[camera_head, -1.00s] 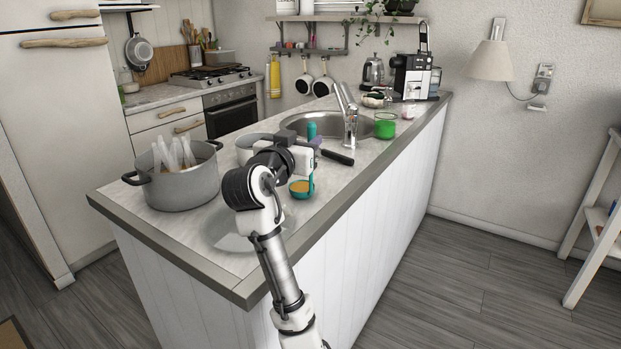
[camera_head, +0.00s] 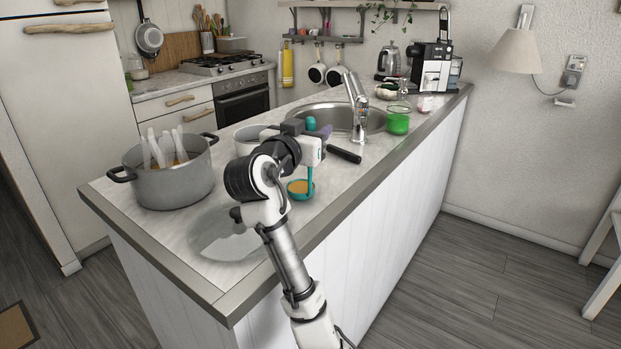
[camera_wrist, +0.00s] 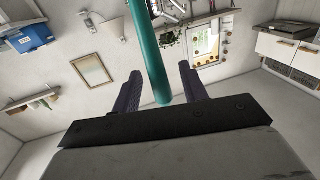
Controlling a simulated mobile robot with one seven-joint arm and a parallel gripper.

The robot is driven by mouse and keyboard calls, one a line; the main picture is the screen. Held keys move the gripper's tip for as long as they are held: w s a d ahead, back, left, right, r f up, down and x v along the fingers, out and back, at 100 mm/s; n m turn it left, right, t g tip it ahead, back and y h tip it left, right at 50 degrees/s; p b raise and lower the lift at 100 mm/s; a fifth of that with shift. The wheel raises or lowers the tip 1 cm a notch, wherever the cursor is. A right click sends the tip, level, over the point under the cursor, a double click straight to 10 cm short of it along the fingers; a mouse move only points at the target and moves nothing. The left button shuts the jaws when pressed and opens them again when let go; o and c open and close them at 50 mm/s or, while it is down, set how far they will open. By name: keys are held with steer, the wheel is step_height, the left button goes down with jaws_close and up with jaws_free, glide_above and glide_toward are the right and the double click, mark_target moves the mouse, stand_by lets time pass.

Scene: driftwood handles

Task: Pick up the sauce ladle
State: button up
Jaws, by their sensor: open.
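The sauce ladle (camera_head: 301,188) is teal, with orange-brown sauce in its bowl, low over the near part of the counter. Its handle rises steeply behind my gripper (camera_head: 318,143). A teal tip (camera_head: 310,123) shows above the gripper and looks like the handle's top end. In the wrist view the teal handle (camera_wrist: 148,45) runs between the two dark purple fingers of my gripper (camera_wrist: 160,75), with gaps on both sides. The gripper is open around the handle. I cannot tell whether the bowl touches the counter.
A grey pot (camera_head: 175,182) with several pale upright items stands left on the counter (camera_head: 345,195). A lighter pan (camera_head: 245,140) with a black handle (camera_head: 344,155) is behind my gripper. A clear plate or lid (camera_head: 222,235) lies nearby. The sink, faucet (camera_head: 357,110) and green-filled flask (camera_head: 398,122) are farther back.

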steer(key=shift+w, duration=0.1)
steer(key=shift+r, duration=0.1)
steer(key=c, duration=0.9)
jaws_close()
steer(key=shift+r, duration=0.1)
